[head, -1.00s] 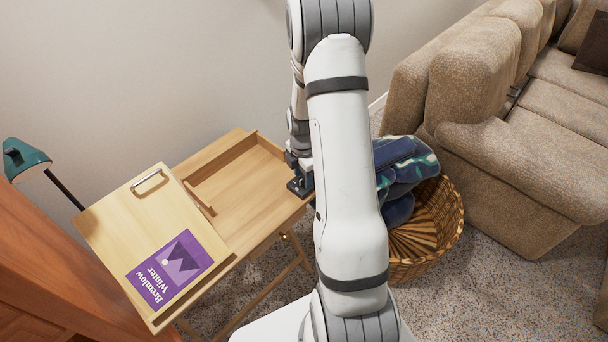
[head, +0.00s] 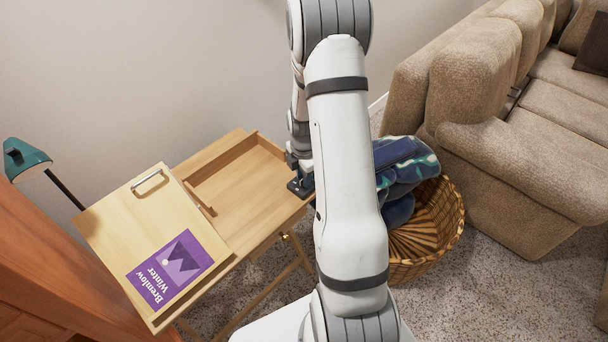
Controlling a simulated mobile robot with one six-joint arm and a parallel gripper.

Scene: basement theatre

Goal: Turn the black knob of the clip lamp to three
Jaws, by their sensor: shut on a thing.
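A teal lamp head (head: 26,158) on a thin black stem stands at the far left, by the wall behind the small wooden desk (head: 195,166). The stem's lower end is hidden behind the desk's raised lid. I cannot make out a black knob or its setting in the head view. My gripper (head: 300,187) is at the desk's right edge, well to the right of the lamp head, and partly hidden by my own arm. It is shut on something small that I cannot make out.
A purple book (head: 171,269) lies on the desk lid (head: 120,221), beside an open, empty tray section. A wicker basket (head: 440,226) with a blue patterned blanket (head: 403,166) stands right of my arm. A beige sofa (head: 510,165) fills the right side.

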